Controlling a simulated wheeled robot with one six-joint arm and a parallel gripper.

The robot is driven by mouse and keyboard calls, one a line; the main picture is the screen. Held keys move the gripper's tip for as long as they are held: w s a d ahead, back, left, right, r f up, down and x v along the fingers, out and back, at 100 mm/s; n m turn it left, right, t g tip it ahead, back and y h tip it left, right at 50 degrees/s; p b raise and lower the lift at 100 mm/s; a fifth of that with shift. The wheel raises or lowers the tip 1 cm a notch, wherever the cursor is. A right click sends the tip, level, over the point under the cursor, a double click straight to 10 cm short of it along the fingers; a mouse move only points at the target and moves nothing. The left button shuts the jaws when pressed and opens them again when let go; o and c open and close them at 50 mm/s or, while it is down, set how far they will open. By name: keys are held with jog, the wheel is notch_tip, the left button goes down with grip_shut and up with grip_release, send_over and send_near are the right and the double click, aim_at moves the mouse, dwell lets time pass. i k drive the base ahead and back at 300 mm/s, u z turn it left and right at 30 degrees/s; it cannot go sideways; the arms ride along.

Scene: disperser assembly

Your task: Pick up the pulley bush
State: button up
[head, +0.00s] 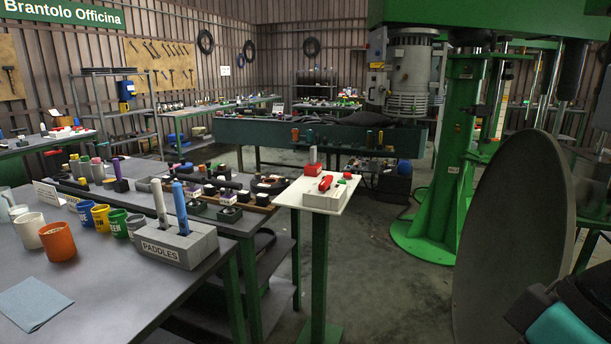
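I cannot pick out the pulley bush for certain; many small parts stand too far off to tell apart. Small dark and coloured parts stand in a wooden tray (240,201) and in dark blocks on the middle bench. A small white-topped stand (340,190) carries a white block (324,199) with a red item on it, and a red block with a grey upright piece. My gripper is not in view.
A grey block labelled PADDLES (178,246) holds two upright handles on the near bench (130,290), beside several cups and a blue cloth (33,304). The green machine (455,160) stands right of centre. A large grey disc-like shape (510,240) blocks the right side. Floor (390,285) is clear between.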

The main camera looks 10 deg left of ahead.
aim_at(262, 199)
jog(key=i, duration=2.25)
jog(key=u, duration=0.3)
